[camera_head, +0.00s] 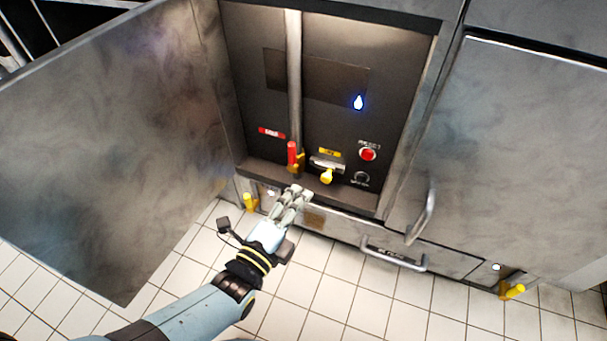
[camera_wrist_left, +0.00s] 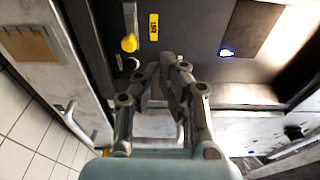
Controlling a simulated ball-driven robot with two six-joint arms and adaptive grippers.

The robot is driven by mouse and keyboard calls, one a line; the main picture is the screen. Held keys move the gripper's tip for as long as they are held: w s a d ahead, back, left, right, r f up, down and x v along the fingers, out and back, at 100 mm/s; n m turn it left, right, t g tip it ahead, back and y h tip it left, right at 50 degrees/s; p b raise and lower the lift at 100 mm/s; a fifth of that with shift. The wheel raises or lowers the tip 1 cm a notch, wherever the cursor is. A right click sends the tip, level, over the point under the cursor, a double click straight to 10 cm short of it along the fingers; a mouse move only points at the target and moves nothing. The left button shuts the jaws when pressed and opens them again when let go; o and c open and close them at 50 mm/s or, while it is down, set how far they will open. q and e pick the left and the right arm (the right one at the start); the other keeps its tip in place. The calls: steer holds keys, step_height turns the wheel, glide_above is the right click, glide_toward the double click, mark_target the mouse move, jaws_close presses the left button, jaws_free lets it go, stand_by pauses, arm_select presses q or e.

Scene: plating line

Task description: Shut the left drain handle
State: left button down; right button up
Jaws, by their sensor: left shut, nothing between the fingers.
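The left drain handle (camera_head: 250,201) is a short yellow lever low on the cabinet's front, at the left, beside the open door's foot. My left gripper (camera_head: 299,194) is shut and empty in front of the cabinet's lower edge, to the right of that handle and apart from it. In the left wrist view its fingers (camera_wrist_left: 173,62) point at the dark panel, and I cannot make out the left drain handle there. A second yellow drain handle (camera_head: 512,291) is at the lower right. My right gripper is in neither view.
The cabinet door (camera_head: 110,140) stands open on the left. The recess holds a red lever (camera_head: 292,153), a yellow knob (camera_head: 327,176) and a red button (camera_head: 367,154). A bar handle (camera_head: 393,259) juts out below. The tiled floor (camera_head: 180,290) in front is clear.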

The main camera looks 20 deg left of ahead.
mark_target(294, 154)
arm_select(q)
steer(key=shift+w, duration=0.15)
steer(key=w+b, duration=0.1)
steer(key=w, duration=0.2)
steer(key=w+d+b, duration=0.1)
steer(key=w, duration=0.2)
steer(key=w+b, duration=0.1)
steer(key=w, duration=0.2)
steer(key=shift+w+d+f, duration=0.2)
steer(key=shift+w+d, duration=0.15)
steer(key=shift+d, duration=0.05)
steer(key=a, duration=0.3)
steer(key=shift+s+a+r, duration=0.15)
steer(key=shift+s, duration=0.1)
steer(key=shift+a, duration=0.35)
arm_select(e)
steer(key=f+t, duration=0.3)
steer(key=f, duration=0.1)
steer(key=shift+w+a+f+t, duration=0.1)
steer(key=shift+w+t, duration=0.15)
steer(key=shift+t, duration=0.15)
